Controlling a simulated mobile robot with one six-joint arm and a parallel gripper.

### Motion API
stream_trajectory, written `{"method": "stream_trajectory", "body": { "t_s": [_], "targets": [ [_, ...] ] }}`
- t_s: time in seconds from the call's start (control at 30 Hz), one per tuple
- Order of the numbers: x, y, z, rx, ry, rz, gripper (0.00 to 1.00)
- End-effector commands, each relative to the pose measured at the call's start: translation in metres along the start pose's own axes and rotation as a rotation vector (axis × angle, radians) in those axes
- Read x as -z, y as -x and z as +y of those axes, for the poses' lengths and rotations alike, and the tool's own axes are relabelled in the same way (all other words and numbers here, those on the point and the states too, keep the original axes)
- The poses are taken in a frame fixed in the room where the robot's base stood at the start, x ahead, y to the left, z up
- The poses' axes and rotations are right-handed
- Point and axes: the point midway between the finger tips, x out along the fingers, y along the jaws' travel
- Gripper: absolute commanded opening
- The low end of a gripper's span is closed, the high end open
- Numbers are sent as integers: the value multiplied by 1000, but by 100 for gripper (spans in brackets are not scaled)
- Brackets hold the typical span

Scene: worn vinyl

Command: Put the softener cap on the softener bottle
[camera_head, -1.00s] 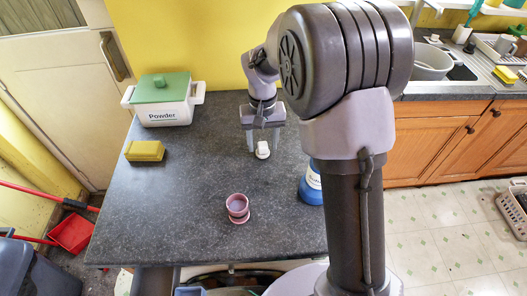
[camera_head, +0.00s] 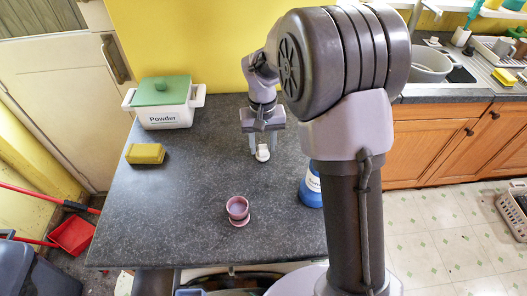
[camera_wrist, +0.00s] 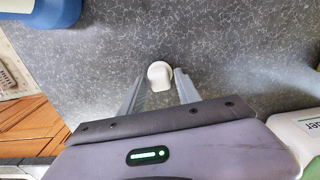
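The white softener cap (camera_head: 262,154) is on the grey worktop, and the wrist view shows it too (camera_wrist: 160,75). My gripper (camera_head: 262,151) points down over it. In the wrist view the two fingers (camera_wrist: 160,84) stand apart, one on each side of the cap, with a narrow gap seen on both sides. The blue softener bottle (camera_head: 311,192) stands on the worktop to the right and nearer the head camera. My arm hides part of it, and its top is not seen. Part of a blue body shows at the top left of the wrist view (camera_wrist: 40,10).
A pink cup on a saucer (camera_head: 238,210) stands near the worktop's front. A yellow sponge (camera_head: 145,153) and a white powder box with a green lid (camera_head: 165,108) are on the left. The worktop (camera_head: 190,200) is otherwise clear between them.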

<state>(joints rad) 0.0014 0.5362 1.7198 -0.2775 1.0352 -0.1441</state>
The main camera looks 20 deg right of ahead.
Motion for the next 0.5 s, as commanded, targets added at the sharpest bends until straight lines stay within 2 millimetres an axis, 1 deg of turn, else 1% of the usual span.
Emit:
{"method": "stream_trajectory", "body": {
  "t_s": [0.03,0.17,0.2,0.5],
  "targets": [
    [0,0,0,0,0,0,27],
    [0,0,0,0,0,0,2],
    [0,0,0,0,0,0,0],
    [0,1,0,0,0,0,0]
  ]
}}
